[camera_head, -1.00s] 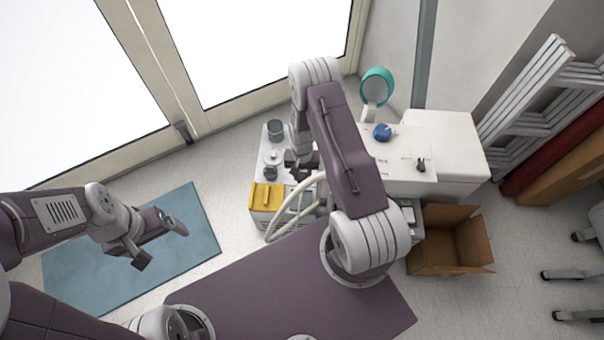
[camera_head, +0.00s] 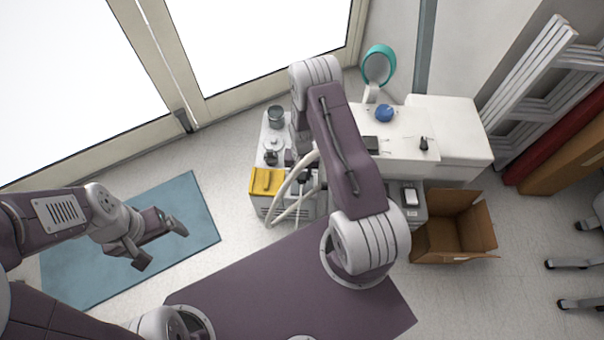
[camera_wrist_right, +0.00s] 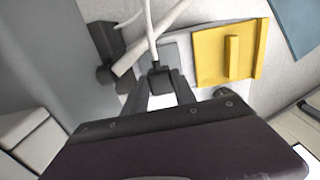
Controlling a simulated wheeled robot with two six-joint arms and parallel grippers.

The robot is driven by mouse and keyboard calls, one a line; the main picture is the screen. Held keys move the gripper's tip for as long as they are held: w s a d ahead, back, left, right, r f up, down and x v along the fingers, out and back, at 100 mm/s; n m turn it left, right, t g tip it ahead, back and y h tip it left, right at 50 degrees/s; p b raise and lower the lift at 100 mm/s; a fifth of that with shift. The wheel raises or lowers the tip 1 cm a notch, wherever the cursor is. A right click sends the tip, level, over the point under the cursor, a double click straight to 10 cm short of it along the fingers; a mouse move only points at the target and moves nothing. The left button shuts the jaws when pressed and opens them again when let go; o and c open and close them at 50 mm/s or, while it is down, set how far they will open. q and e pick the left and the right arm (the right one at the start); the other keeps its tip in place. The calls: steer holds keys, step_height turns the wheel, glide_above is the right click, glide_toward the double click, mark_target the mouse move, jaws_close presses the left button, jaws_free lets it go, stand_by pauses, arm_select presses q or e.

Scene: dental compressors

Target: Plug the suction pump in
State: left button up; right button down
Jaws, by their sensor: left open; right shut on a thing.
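My right gripper (camera_wrist_right: 163,92) is shut on a dark plug (camera_wrist_right: 158,76) with a white cable running up from it in the right wrist view. In the head view, this gripper (camera_head: 306,178) is above the grey machine with pale hoses (camera_head: 296,196), partly hidden by my right arm. I cannot tell for certain which unit is the suction pump, and no socket can be made out. My left gripper (camera_head: 161,246) is open and empty above the blue mat, far from the machines.
A yellow panel (camera_head: 266,181) is beside the hoses; it also shows in the right wrist view (camera_wrist_right: 229,53). A white bench (camera_head: 455,135) and an open cardboard box (camera_head: 452,228) are to the right. The blue mat (camera_head: 80,260) is clear.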

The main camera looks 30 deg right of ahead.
mark_target(302, 176)
steer(key=shift+f+b, duration=1.25)
steer(key=shift+f, duration=0.5)
steer(key=shift+r+p, duration=0.1)
steer(key=shift+p, duration=0.45)
stand_by(0.4)
steer(key=shift+f+b, duration=0.45)
steer(key=shift+f, duration=0.2)
steer(key=c, duration=0.9)
jaws_free()
steer(key=shift+c, duration=0.2)
step_height(302, 176, up, 9)
steer(key=p, duration=0.5)
steer(key=shift+a, duration=0.1)
